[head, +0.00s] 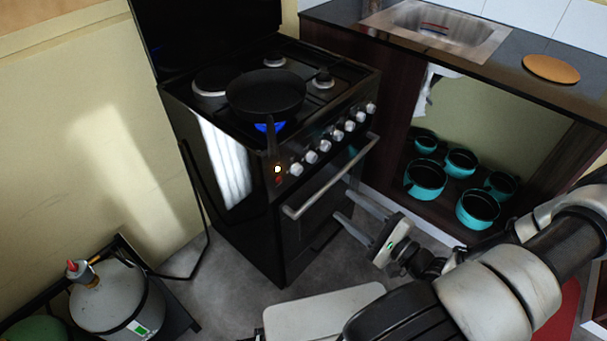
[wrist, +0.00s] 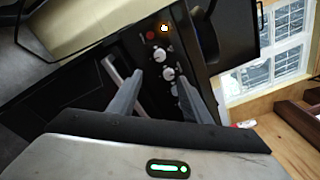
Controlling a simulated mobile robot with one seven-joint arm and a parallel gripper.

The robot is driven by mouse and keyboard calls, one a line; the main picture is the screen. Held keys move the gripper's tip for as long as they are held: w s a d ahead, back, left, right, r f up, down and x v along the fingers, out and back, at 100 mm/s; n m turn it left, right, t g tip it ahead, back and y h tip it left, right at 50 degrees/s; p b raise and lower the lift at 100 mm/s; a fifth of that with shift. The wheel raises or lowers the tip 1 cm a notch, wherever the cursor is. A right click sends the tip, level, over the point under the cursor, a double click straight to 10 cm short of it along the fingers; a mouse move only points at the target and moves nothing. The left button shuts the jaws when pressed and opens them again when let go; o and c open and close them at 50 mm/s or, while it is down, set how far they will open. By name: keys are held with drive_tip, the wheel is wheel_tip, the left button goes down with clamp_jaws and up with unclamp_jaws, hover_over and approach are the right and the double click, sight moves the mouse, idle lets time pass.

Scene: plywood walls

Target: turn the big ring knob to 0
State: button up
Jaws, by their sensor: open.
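The black stove (head: 250,235) stands left of centre in the head view, with a row of several silver knobs (head: 325,145) along its front. Which one is the big ring knob I cannot tell, and the knob markings are too small to read. A black pan (head: 266,92) sits on a front burner with a blue flame (head: 268,126) under it. My gripper (head: 341,203) is open and empty, in front of the oven door and below the knobs. In the wrist view some knobs (wrist: 160,54) show beyond and between the fingertips (wrist: 160,76), not touched.
The oven door handle (head: 330,178) juts out between my gripper and the knob row. The pan's handle (head: 271,140) hangs over the front edge near a small glowing light (head: 277,169). A gas cylinder (head: 115,298) stands at lower left. Teal pots (head: 427,180) sit under the counter.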

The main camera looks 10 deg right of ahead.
sight(300, 172)
drive_tip(key=b+x, duration=0.1)
drive_tip(key=x, duration=1.5)
drive_tip(key=shift+w+a+b, duration=0.15)
drive_tip(key=shift+a+b, duration=0.15)
drive_tip(key=shift+b, duration=0.1)
drive_tip(key=c, duration=1)
